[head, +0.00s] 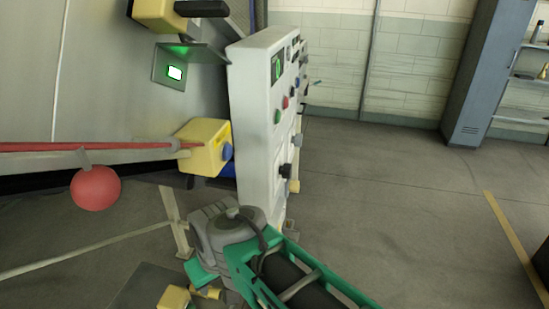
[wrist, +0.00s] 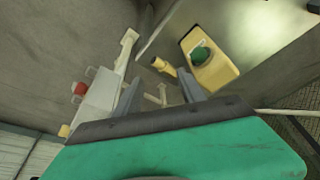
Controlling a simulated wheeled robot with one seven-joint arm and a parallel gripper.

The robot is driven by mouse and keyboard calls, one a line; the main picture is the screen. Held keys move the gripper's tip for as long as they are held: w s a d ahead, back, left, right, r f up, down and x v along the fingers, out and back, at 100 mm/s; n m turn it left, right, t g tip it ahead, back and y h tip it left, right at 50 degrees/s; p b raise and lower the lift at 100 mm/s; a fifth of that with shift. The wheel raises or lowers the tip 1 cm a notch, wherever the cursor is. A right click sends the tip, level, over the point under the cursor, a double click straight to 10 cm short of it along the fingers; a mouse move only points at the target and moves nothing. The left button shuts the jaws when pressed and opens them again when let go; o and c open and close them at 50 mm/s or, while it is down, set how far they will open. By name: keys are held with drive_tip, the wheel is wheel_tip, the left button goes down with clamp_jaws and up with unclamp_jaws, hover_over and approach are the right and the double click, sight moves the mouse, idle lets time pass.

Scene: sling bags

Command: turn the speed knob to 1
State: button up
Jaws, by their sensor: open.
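A pale control panel (head: 258,110) stands in the middle of the head view, seen steeply from the side. Its narrow front carries a green button (head: 277,116), a red button (head: 285,103) and a black knob (head: 285,170) low down. Markings are too small to read, so I cannot tell which control is the speed knob or its setting. My gripper (wrist: 160,88) is open in the wrist view, its two grey fingers apart with nothing held between them. In the head view my green arm is below the panel; the fingertips are not clear there.
A yellow box with a blue button (head: 205,147) adjoins the panel's left side. A yellow box with a green button (wrist: 207,58) shows in the wrist view. Open floor (head: 390,200) lies right, before a blue-grey locker (head: 487,75).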

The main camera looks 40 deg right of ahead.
drive_tip(key=shift+o, duration=1.2)
drive_tip(key=w+d+r+m+p, duration=0.1)
drive_tip(key=w+d+r+m, duration=0.1)
drive_tip(key=d, duration=0.4)
drive_tip(key=shift+w+d, duration=0.25)
drive_tip(key=shift+w, duration=0.3)
drive_tip(key=n+t+p, duration=0.2)
drive_tip(key=n+p, duration=0.1)
drive_tip(key=n, duration=0.7)
approach(291, 170)
drive_tip(key=x, duration=0.2)
drive_tip(key=shift+y, duration=0.3)
drive_tip(key=x, duration=0.7)
drive_tip(key=shift+w+d+f, duration=0.2)
drive_tip(key=shift+d, duration=0.05)
drive_tip(key=shift+c, duration=0.2)
